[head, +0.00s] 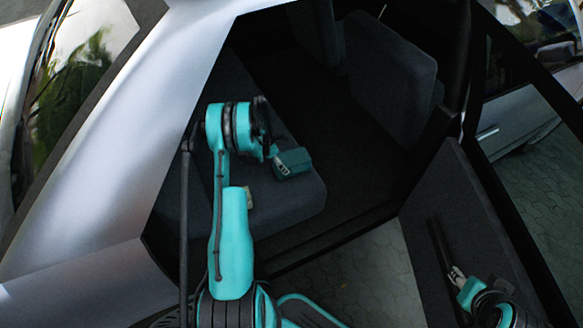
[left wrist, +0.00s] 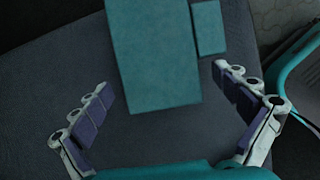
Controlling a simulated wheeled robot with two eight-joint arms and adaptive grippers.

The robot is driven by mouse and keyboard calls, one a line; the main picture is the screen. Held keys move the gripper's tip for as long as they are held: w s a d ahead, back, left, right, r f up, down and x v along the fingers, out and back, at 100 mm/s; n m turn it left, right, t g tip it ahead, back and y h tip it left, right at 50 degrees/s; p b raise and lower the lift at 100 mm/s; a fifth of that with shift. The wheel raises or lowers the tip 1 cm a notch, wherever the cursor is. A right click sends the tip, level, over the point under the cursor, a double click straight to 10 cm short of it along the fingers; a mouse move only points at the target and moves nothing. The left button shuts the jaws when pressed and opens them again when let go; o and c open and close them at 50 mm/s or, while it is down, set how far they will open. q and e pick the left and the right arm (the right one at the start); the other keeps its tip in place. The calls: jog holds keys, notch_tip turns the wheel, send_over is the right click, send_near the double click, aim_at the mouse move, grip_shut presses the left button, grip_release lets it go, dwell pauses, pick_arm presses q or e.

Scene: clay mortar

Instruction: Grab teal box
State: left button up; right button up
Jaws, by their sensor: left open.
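A teal box (head: 294,159) lies on the dark car seat, just right of the end of my left arm. In the left wrist view the larger teal box (left wrist: 155,50) reaches between the fingertips, with a smaller teal block (left wrist: 209,28) beside its right side. My left gripper (left wrist: 161,84) is open, one finger on each side of the larger box's near end, with gaps on both sides. In the head view the left gripper (head: 280,166) is partly hidden by its arm. My right gripper (head: 458,276) is at the lower right, away from the box, its jaws too small to judge.
The seat cushion (head: 300,205) lies under the box, with seat backs (head: 392,75) behind. The silver car body (head: 120,150) frames the opening at left, and an open door panel (head: 470,215) stands at right. A small beige item (head: 248,196) shows beside my left arm.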

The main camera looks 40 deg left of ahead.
pick_arm(q)
jog(key=b+x, duration=0.1)
jog(key=x, duration=0.3)
jog(key=shift+f+b, duration=0.25)
jog(key=shift+b, duration=0.05)
jog(key=shift+r, duration=0.1)
jog(key=c, duration=1.5)
jog(key=shift+r, duration=0.1)
